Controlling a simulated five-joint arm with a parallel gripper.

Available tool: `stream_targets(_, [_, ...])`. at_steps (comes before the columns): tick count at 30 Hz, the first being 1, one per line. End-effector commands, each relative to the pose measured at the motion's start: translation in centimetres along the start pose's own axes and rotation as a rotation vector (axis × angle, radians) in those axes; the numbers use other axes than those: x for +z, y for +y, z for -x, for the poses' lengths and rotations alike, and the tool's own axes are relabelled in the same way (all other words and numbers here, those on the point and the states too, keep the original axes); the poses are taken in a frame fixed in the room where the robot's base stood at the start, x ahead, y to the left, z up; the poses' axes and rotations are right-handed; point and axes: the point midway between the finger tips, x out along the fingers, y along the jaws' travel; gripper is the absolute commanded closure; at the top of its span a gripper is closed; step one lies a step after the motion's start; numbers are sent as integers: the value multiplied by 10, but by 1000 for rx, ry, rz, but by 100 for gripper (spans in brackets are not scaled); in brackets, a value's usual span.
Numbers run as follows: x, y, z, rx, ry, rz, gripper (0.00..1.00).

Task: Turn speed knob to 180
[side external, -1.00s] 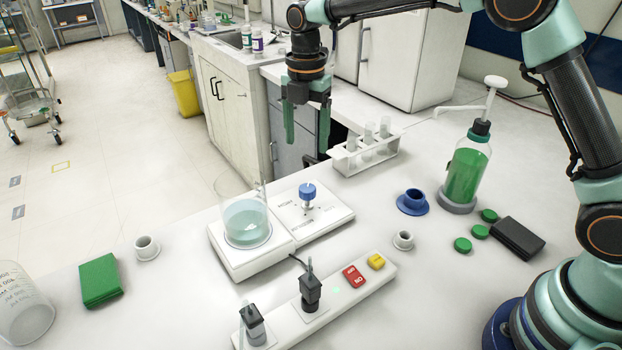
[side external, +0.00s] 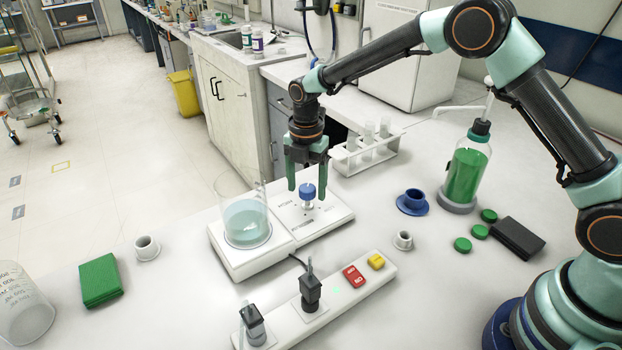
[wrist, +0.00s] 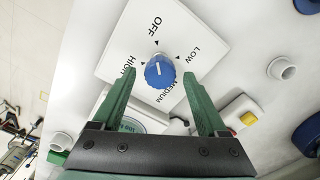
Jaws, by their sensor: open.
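The blue speed knob (side external: 308,191) stands on the white panel of the stirrer plate (side external: 336,212). In the wrist view the knob (wrist: 160,71) shows a white pointer line and sits among the printed words OFF, LOW, MEDIUM and HIGH. No number 180 is legible there. My gripper (side external: 307,185) has its green fingers pointing down, one on each side of the knob at about its height. The fingers (wrist: 160,80) are spread wide and appear apart from the knob in the wrist view.
A beaker of pale liquid (side external: 246,222) stands on the plate, left of the knob. A test tube rack (side external: 364,155) is behind. A power strip (side external: 335,292) with a red switch (side external: 354,276) lies in front. A green-filled bottle (side external: 466,175) stands right.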

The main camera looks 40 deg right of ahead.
Motion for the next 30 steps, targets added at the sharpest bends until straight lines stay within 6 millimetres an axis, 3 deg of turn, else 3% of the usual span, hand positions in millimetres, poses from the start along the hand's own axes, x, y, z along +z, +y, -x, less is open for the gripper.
stream_targets(6, [0,0,0,0,0,0,24])
stream_targets(8, [0,0,0,0,0,0,43])
stream_targets(12, [0,0,0,0,0,0,97])
stream_targets(13, [0,0,0,0,0,0,100])
stream_targets(23, [0,0,0,0,0,-42,100])
stream_targets(30, [0,1,1,-1,0,-185,100])
